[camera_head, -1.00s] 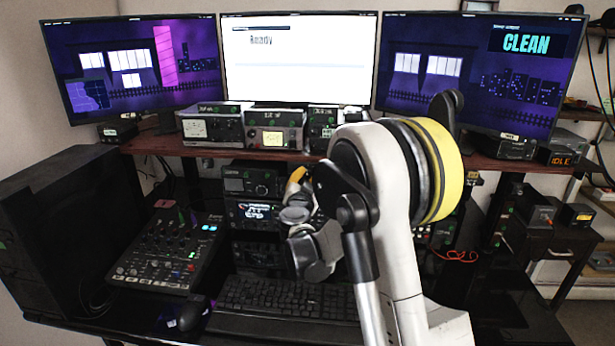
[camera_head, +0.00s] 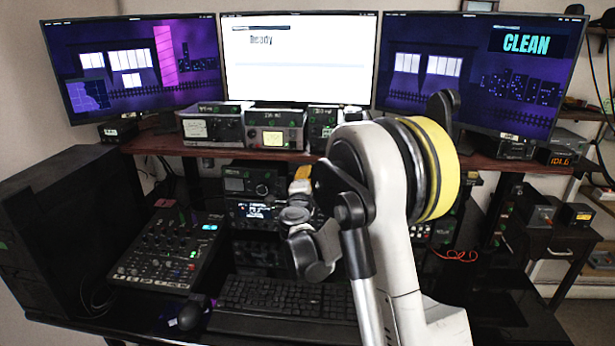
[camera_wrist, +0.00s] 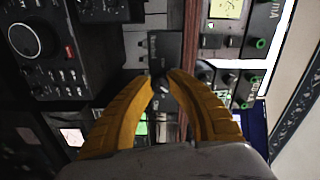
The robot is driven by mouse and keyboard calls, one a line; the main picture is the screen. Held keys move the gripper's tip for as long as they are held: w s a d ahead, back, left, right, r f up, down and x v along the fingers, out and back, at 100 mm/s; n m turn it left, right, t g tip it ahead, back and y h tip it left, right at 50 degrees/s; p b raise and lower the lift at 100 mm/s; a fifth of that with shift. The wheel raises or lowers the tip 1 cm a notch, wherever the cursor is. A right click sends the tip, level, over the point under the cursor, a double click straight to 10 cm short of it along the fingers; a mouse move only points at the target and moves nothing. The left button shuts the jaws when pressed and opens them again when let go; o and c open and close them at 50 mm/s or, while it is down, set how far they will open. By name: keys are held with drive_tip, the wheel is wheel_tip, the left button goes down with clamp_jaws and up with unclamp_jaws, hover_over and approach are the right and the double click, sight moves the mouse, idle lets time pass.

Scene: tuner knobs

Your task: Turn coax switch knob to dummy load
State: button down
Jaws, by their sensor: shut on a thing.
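In the wrist view, the two yellow fingers of my gripper (camera_wrist: 161,84) close in on a small dark knob (camera_wrist: 163,88) with a light mark. The knob is on a small dark box (camera_wrist: 165,50), which I take to be the coax switch; its label is too small to read. The fingertips cover the knob's sides, and its pointer setting cannot be told. In the head view, a yellow part of my gripper (camera_head: 302,174) shows below the shelf; the arm hides the knob.
A wooden shelf edge (camera_wrist: 193,60) runs close beside the box in the wrist view. A radio with a large round knob (camera_wrist: 33,40) is at the left. Meters (camera_head: 275,130) stand on the shelf. A mixer (camera_head: 168,250) and keyboard (camera_head: 285,297) lie on the desk below.

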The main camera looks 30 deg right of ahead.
drive_tip(key=shift+m, duration=3.9)
drive_tip(key=c, duration=1.2)
unclamp_jaws()
drive_tip(key=v, duration=1.2)
drive_tip(key=shift+a, duration=0.1)
